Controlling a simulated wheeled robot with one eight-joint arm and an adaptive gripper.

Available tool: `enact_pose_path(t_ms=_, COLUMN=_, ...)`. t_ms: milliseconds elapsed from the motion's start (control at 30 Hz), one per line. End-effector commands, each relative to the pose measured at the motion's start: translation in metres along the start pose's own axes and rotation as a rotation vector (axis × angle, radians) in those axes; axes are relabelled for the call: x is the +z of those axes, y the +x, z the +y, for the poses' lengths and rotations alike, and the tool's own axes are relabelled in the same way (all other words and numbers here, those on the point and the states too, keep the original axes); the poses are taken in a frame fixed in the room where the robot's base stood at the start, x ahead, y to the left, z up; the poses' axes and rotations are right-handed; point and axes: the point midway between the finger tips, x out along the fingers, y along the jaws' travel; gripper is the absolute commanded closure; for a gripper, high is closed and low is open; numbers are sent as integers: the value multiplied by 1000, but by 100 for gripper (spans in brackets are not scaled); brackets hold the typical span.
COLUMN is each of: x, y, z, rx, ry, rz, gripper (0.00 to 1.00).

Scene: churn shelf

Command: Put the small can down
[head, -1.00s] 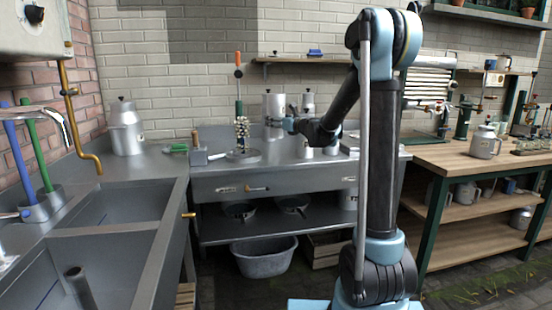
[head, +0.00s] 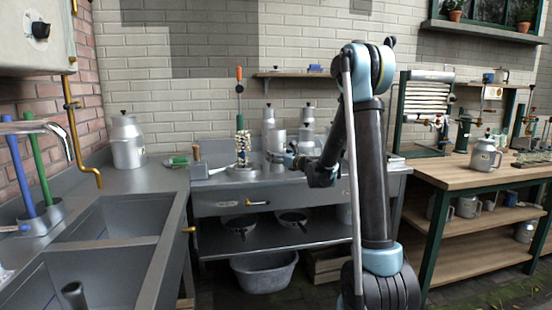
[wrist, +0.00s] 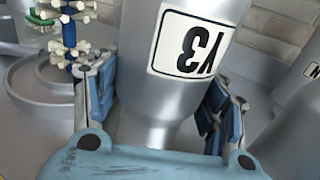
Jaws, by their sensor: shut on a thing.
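The small can is a grey metal can (wrist: 150,112) with a white label reading Y3, upside down in the wrist view. My gripper (wrist: 160,115) is shut on it, with one blue-padded finger at each side. In the head view the can (head: 277,141) and my gripper (head: 284,160) are low over the back of the metal counter (head: 225,182). I cannot tell whether the can's base touches the counter.
Another labelled can (wrist: 298,115) stands close on the right. A stand with a round base and blue-and-cream pegs (wrist: 68,30) is close on the left; it also shows in the head view (head: 241,150). A large milk can (head: 127,142) stands farther left.

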Motion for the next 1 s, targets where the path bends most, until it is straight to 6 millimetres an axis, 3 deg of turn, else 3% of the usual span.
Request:
enact_pose_path(t_ms=233, x=-1, y=0, z=0, rx=0, ry=0, rz=0, gripper=63)
enact_pose_path(t_ms=267, x=-2, y=0, z=0, rx=0, ry=0, rz=0, gripper=32)
enact_pose_path(t_ms=333, x=-1, y=0, z=0, rx=1, ry=0, rz=0, gripper=16)
enact_pose_path(t_ms=367, x=-1, y=0, z=0, rx=1, ry=0, rz=0, gripper=14)
enact_pose_path(t_ms=767, x=0, y=1, z=2, rx=2, ry=0, rz=0, gripper=14)
enact_pose_path(t_ms=1000, x=0, y=-27, z=1, rx=0, ry=0, rz=0, gripper=14)
